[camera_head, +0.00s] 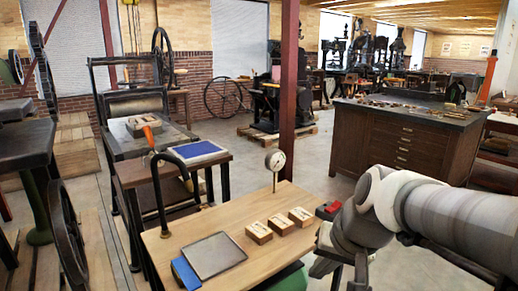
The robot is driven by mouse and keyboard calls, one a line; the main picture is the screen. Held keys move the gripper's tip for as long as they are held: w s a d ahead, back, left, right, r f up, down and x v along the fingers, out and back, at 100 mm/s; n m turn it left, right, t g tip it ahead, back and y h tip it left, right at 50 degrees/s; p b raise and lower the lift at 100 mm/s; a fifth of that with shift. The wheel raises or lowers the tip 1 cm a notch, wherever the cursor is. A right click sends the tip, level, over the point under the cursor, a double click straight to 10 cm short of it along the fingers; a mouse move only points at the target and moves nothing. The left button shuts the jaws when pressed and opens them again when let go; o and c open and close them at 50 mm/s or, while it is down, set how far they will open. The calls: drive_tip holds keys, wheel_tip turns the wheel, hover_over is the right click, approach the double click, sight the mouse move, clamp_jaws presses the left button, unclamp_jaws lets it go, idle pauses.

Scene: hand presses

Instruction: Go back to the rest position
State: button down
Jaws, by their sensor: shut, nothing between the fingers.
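My arm comes in from the right side, grey and white, and bends down at the wrist. My gripper (347,278) hangs below the wrist at the bottom edge, just off the right side of the wooden table (265,205). It is shut and holds nothing. Its lower end is partly cut off by the frame. On the table are several small wooden blocks with pale tops (280,224), a grey plate (214,255), a blue block (185,272) and a round dial gauge on a stem (274,160). A small red and black object (328,210) sits close behind my wrist.
A curved black handle (157,190) rises at the table's left. A stand with a blue pad (198,150) and a press bed (150,140) lie beyond. A dark red post (289,90) stands behind the table. A drawer cabinet (400,143) is at back right. Open floor lies between.

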drive_tip(key=s+d+r+n+h, duration=0.2)
drive_tip(key=s+d+n, duration=0.1)
drive_tip(key=s, duration=0.7)
wheel_tip(320, 180, up, 14)
drive_tip(key=p, duration=1.4)
drive_tip(key=shift+f+t, duration=0.25)
drive_tip(key=shift+t, duration=0.15)
